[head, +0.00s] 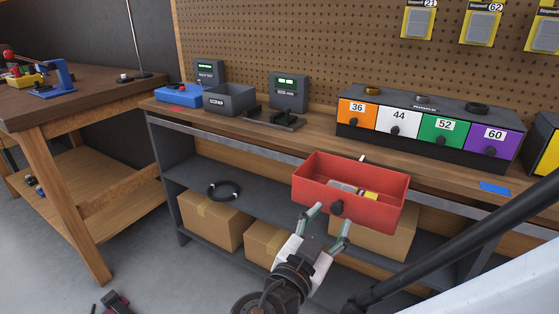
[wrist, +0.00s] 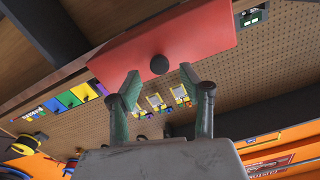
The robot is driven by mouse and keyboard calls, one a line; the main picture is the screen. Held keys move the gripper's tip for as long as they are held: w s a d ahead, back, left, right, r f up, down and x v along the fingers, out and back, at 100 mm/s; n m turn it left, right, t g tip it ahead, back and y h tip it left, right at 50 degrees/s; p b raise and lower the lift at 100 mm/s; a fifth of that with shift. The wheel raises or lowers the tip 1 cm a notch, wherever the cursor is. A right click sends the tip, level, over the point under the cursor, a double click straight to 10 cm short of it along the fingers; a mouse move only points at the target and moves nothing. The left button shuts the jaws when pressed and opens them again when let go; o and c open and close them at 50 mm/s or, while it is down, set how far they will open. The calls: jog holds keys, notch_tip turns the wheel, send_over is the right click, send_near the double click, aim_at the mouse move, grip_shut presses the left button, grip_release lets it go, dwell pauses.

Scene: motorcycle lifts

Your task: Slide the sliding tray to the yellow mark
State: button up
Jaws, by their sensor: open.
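The sliding tray is an open red box (head: 375,212) with a black knob (head: 337,208) on its front. It sits at the bench's front edge, right of the middle in the head view. My gripper (head: 328,220) is open just in front of the tray, its fingers pointing up toward the knob. In the wrist view the red front (wrist: 205,35) fills the top and the knob (wrist: 159,64) shows between and just beyond the fingertips (wrist: 160,80). Whether they touch the knob, I cannot tell. I cannot make out a yellow mark on the bench; small items, one yellow, lie inside the tray.
A drawer unit (head: 424,103) with orange, white, green and purple fronts stands behind the tray. A blue patch (head: 495,188) lies right on the bench, a red patch (head: 178,109) left. A grey bin (head: 229,99) and display stands (head: 288,91) stand left. Boxes (head: 210,221) fill the lower shelf.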

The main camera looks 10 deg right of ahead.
aim_at(336, 210)
jog(key=shift+x, duration=2.25)
jog(key=shift+c, duration=0.5)
grip_shut()
